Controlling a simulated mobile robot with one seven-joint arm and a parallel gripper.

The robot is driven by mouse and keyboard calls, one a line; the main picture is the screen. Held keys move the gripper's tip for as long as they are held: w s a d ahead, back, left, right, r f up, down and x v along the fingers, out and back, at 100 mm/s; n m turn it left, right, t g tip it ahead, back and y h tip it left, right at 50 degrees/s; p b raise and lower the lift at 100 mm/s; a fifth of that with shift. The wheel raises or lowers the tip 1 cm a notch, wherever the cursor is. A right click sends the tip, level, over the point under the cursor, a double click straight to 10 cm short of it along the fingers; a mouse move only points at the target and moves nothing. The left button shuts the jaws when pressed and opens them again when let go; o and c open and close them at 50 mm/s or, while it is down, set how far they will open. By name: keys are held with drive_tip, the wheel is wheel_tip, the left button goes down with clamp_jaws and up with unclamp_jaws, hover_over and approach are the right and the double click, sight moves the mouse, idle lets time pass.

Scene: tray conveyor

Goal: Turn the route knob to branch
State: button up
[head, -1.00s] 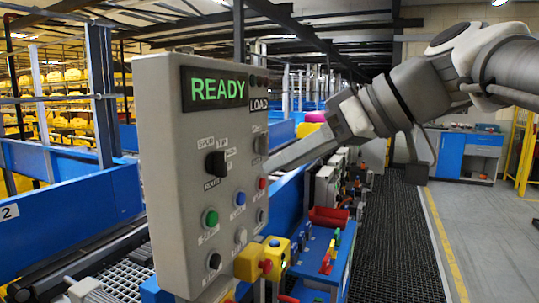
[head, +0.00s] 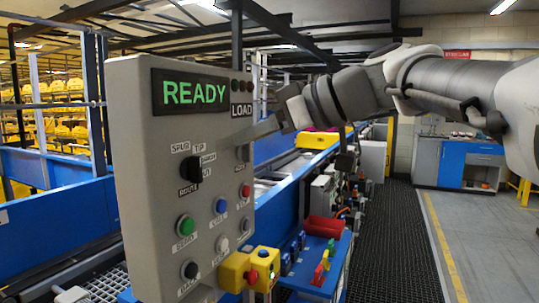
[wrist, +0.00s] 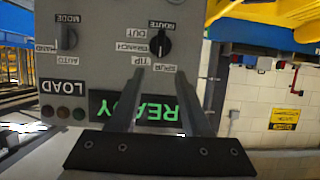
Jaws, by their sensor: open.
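The route knob (head: 190,170) is a black knob on the grey control panel (head: 150,115), with SPUR, TIP, BRANCH and OUT labels around it. In the wrist view the panel appears upside down, and the route knob (wrist: 160,43) lies just beyond my fingertips, with the BRANCH label (wrist: 132,47) to its left. Which label its pointer faces is too small to tell. My gripper (wrist: 162,72) is open, its two fingers pointing at the panel and nothing between them. In the head view my gripper (head: 238,139) is in front of the panel, right of the knob.
The panel's screen (head: 194,93) reads READY. A second knob, MODE (wrist: 68,37), sits beside the route knob. Green, blue, red, white and black buttons lie below. A yellow button box (head: 250,268) juts out at the panel's lower right. A blue conveyor runs behind.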

sight(200, 157)
drive_tip(key=x, duration=0.8)
drive_tip(key=shift+w+a+f, duration=0.1)
drive_tip(key=shift+w, duration=0.05)
clamp_jaws()
